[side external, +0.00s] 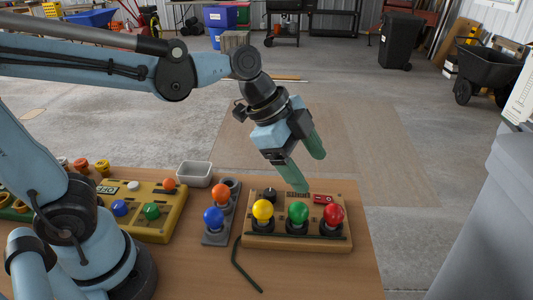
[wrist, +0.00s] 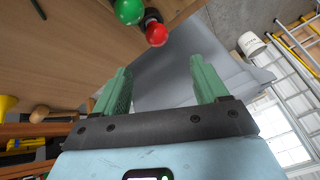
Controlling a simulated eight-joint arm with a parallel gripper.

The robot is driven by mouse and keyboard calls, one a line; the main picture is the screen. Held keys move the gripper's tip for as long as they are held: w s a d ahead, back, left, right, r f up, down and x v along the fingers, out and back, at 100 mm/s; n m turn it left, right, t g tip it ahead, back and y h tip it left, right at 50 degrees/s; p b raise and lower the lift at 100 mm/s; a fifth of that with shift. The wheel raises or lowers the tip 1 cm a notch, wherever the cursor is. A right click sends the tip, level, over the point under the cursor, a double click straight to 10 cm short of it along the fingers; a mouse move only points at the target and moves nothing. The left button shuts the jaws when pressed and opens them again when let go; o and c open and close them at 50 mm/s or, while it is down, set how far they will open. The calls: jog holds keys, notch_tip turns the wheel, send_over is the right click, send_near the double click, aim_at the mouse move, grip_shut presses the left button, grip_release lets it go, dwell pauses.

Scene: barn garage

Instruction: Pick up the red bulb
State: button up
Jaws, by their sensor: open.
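The red bulb (side external: 333,214) stands in a dark socket at the right end of a wooden board (side external: 290,243), beside a green bulb (side external: 298,211) and a yellow bulb (side external: 263,210). My gripper (side external: 302,166) is open and empty, above and behind the board, higher than the bulbs and apart from them. In the wrist view the red bulb (wrist: 156,34) is near the top, beyond and between the green fingers (wrist: 158,85), with the green bulb (wrist: 129,10) to its left.
To the left are an orange bulb (side external: 220,192) and a blue bulb (side external: 213,218) on a grey holder. A yellow box (side external: 148,222) with buttons and a white bin (side external: 194,174) are farther left. A dark hex key (side external: 240,266) lies before the board. The table's right edge is near.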

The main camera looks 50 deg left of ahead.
aim_at(331, 207)
jog(key=x, duration=0.6)
jog(key=shift+w+d+f, duration=0.15)
jog(key=shift+d+f, duration=0.05)
jog(key=shift+f, duration=0.1)
jog(key=shift+s+x, duration=0.1)
jog(key=shift+x, duration=0.8)
jog(key=shift+s+x, duration=0.15)
jog(key=shift+x, duration=1.7)
jog(key=shift+a+f, duration=0.1)
jog(key=shift+a, duration=0.1)
jog(key=c, duration=1.1)
